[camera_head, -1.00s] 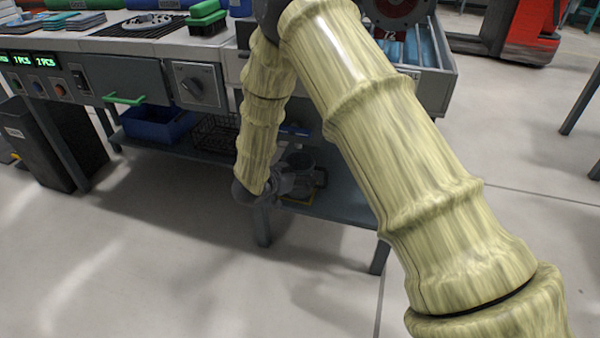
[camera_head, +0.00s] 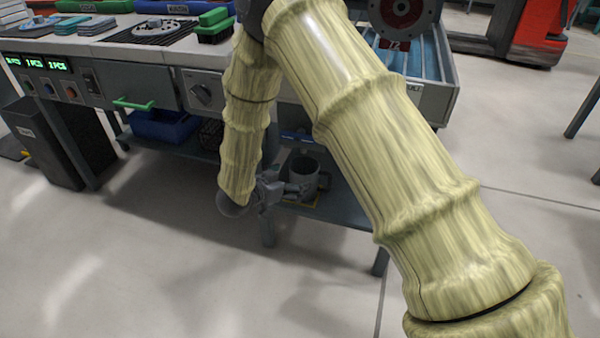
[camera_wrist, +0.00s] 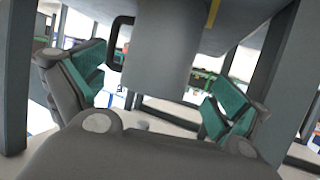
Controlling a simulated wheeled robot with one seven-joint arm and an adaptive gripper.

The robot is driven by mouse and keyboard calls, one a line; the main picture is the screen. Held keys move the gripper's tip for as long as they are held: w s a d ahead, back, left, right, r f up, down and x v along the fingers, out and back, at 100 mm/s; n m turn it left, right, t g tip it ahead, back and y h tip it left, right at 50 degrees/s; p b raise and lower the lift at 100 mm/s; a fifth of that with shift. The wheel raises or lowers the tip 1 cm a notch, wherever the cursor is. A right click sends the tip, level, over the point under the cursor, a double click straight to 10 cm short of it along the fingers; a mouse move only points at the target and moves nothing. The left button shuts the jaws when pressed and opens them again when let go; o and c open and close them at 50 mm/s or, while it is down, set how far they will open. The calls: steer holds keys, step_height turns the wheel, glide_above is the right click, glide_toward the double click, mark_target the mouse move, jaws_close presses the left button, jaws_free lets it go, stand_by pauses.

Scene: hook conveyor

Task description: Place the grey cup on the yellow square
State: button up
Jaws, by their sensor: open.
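The grey cup (camera_head: 304,176) stands upright on the lower shelf under the workbench. The yellow square (camera_head: 317,201) shows as yellow edges around the cup's foot; the cup seems to stand on or within it, but my gripper hides part of this. My gripper (camera_head: 292,191) is open just left of the cup. In the wrist view, which looks upside down, the cup (camera_wrist: 157,65) is ahead between the two spread teal-padded fingers (camera_wrist: 160,95), apart from both. Its dark handle is on the left. A yellow strip (camera_wrist: 213,12) lies beside it on the shelf.
The shelf (camera_head: 340,205) has table legs at its front edge. A blue bin (camera_head: 160,126) and a dark wire basket (camera_head: 211,132) are farther left. The floor in front is clear.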

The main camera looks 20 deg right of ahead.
steer(key=shift+p+v, duration=0.75)
steer(key=shift+v, duration=1.75)
